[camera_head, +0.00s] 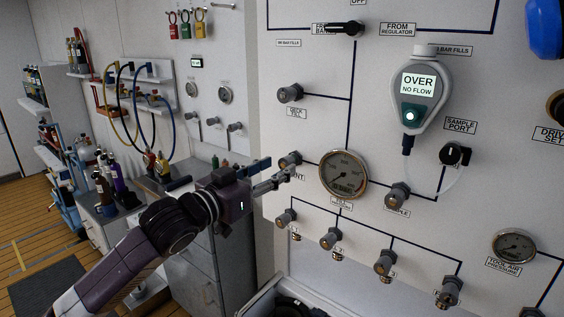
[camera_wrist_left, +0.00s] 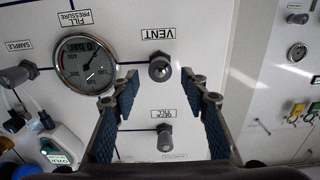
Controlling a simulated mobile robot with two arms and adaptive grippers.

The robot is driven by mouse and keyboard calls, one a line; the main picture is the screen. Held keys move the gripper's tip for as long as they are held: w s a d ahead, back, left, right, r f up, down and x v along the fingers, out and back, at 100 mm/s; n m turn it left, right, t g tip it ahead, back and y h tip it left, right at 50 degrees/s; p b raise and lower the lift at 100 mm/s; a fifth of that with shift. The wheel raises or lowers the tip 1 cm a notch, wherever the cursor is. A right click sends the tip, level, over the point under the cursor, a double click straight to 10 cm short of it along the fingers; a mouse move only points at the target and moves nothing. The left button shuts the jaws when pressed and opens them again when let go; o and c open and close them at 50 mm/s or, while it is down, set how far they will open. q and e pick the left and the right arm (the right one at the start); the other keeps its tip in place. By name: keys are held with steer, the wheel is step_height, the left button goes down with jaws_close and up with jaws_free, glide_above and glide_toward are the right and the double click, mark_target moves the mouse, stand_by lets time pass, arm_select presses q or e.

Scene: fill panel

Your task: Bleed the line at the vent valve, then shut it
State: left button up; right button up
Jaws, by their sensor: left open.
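The vent valve (camera_head: 290,160) is a small grey knob on the white panel, left of the fill pressure gauge (camera_head: 343,174). Its VENT label is partly hidden by my gripper in the head view. My left gripper (camera_head: 279,168) is open, with its fingertips close to the knob. In the left wrist view, turned upside down, the vent valve (camera_wrist_left: 160,69) shows ahead between the two blue-padded fingers (camera_wrist_left: 160,82), with no visible contact. The gauge (camera_wrist_left: 86,62) is beside it there. My right gripper is not in view.
A handheld meter (camera_head: 418,90) on the panel reads OVER, NO FLOW. The deck fill knob (camera_head: 289,93) is above the vent valve, several outlet knobs (camera_head: 330,237) are below, and the sample knob (camera_head: 398,194) is right of the gauge. Drawers (camera_head: 197,270) stand left.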

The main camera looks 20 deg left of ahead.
mark_target(283, 164)
arm_select(q)
steer(key=shift+x, duration=1.2)
steer(key=shift+w+d+p, duration=0.1)
steer(key=shift+w+p, duration=0.2)
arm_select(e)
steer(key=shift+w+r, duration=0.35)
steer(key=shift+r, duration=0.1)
arm_select(q)
steer(key=shift+c, duration=0.2)
jaws_close()
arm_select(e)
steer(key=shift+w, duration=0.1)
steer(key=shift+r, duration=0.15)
